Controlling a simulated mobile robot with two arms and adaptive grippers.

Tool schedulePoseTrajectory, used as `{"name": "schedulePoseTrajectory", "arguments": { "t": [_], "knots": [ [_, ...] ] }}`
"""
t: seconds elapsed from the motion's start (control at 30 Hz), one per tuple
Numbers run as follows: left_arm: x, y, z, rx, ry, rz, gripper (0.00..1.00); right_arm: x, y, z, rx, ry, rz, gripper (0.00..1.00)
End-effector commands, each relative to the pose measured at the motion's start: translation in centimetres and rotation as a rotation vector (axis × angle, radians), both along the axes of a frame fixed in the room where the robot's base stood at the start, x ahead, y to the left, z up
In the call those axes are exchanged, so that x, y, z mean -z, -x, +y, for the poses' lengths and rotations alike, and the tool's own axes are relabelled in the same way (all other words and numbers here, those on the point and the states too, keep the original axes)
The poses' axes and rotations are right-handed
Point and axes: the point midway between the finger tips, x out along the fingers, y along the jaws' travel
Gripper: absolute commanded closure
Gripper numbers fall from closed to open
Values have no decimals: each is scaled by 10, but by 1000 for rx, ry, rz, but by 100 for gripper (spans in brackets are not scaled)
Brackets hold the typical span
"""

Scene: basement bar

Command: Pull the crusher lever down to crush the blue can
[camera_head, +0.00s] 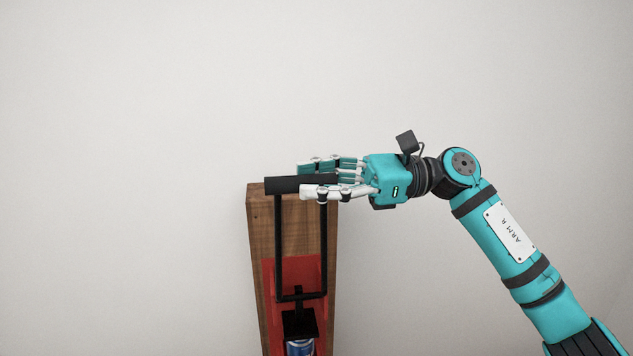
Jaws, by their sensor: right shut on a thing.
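The can crusher is mounted on an upright wooden post (261,225). Its lever (279,245) is a black frame with a thick dark handle (283,185) across the top, level with the post's upper end. My right gripper (318,181) comes in from the right and is shut on the handle, its fingers on both sides of it. Below, a black press block (300,323) sits over the red crusher body (314,272). The top of the blue can (300,348) shows under the block; the rest is cut off by the lower picture edge. My left gripper is not in view.
A plain pale wall (120,150) fills the background. The space left of the post and above it is clear. My right arm takes up the lower right.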

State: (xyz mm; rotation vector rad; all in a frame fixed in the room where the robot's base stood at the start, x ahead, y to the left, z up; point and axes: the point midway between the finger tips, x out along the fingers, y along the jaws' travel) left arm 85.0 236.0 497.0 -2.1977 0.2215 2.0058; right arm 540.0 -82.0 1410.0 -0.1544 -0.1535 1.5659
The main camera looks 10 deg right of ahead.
Motion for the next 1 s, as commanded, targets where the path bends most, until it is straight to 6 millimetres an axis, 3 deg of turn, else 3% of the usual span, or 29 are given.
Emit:
{"name": "schedulePoseTrajectory", "arguments": {
  "t": [0.27,0.47,1.0],
  "knots": [
    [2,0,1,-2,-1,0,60,0,1,0,2,-1,-4,100],
    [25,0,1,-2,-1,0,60,10,13,0,1,-1,-51,100],
    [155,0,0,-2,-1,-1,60,61,101,0,-1,0,-406,100]
  ]
}}
